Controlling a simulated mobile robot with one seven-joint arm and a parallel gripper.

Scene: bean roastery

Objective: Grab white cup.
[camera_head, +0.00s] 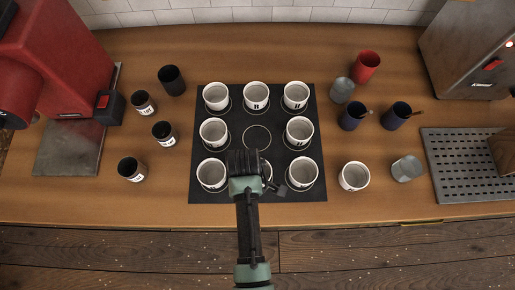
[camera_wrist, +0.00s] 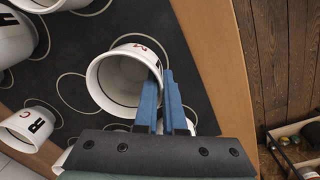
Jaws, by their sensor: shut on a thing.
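My gripper (camera_head: 243,163) is over the front middle of the black mat (camera_head: 257,136). In the wrist view its blue fingers (camera_wrist: 165,92) are shut on the wall of a white cup (camera_wrist: 124,80) with dark and red letters, one finger at the inside of the rim and one outside. In the head view my gripper hides most of this cup; a bit of it shows at the right (camera_head: 267,171). I cannot tell whether it touches the mat. Several similar white cups stand around it on ringed spots; the middle ring (camera_head: 257,138) is empty.
Another white cup (camera_head: 354,176) and a grey cup (camera_head: 407,168) stand right of the mat. Dark cups, a red cup (camera_head: 366,66) and small black-and-white cups (camera_head: 132,169) stand around it. A red machine (camera_head: 65,60) is left, a steel machine (camera_head: 470,50) right.

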